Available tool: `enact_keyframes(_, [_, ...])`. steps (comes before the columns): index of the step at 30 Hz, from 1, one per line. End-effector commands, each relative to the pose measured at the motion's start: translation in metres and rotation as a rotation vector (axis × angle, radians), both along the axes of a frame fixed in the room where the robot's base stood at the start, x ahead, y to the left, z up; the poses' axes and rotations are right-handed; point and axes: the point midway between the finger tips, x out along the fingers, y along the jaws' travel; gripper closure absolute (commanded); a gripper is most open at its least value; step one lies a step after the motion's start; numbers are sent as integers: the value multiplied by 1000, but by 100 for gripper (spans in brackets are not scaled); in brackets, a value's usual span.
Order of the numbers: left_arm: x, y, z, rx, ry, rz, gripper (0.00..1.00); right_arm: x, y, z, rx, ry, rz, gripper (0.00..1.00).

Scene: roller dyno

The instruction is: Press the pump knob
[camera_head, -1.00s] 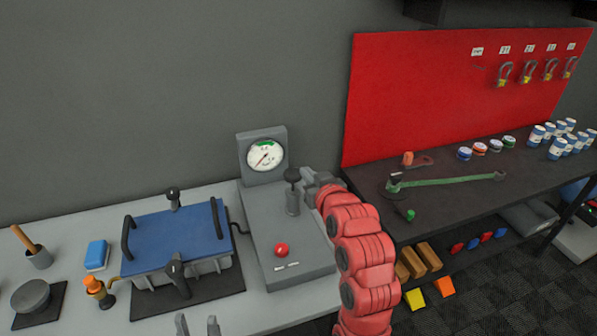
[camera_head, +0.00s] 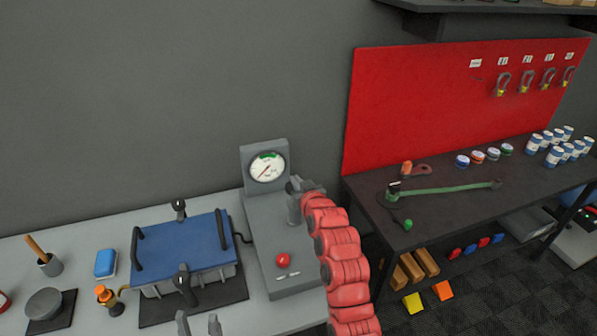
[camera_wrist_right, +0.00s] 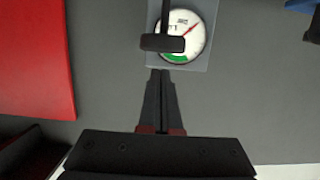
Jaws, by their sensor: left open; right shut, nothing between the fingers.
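The grey pump unit (camera_head: 262,225) stands on the bench with a dial gauge (camera_head: 267,167) at its back and a post (camera_head: 293,211) at its right side. In the right wrist view, which looks upside down, the black pump knob (camera_wrist_right: 162,43) sits on its stem in front of the gauge. My right gripper (camera_wrist_right: 160,71) is shut and empty, its fingertips close by the knob on the side away from the stem. I cannot tell if they touch. In the head view my right gripper (camera_head: 293,184) hides the knob. My left gripper (camera_head: 199,322) is open at the bottom edge.
A red button (camera_head: 283,260) is on the pump unit's front. A blue-topped press (camera_head: 182,246) stands left of it, with a blue box (camera_head: 106,263) and an orange-capped bottle (camera_head: 107,299). A dark shelf table (camera_head: 440,205) with tools and a red board (camera_head: 430,100) are at right.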

Motion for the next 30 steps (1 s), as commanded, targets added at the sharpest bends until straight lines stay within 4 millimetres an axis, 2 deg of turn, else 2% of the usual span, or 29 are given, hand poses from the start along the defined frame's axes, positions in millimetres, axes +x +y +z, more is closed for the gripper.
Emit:
enact_keyframes(1, [0, 0, 5, 0, 0, 0, 50, 0, 0, -3, -1, 3, 0, 100])
enact_keyframes(6, [0, 0, 7, 0, 0, 0, 50, 0, 0, -12, 1, 0, -1, 100])
enact_keyframes(17, [0, 0, 5, 0, 0, 0, 50, 0, 0, -15, 0, -1, -1, 100])
enact_keyframes(20, [0, 0, -5, 0, 0, 0, 50, 0, 0, -24, 0, -2, -1, 100])
enact_keyframes(27, [0, 0, -46, 0, 0, 0, 50, 0, 0, -60, -1, 0, -1, 100])
enact_keyframes(30, [0, 0, -55, 0, 0, 0, 50, 0, 0, -69, 0, 1, 0, 100])
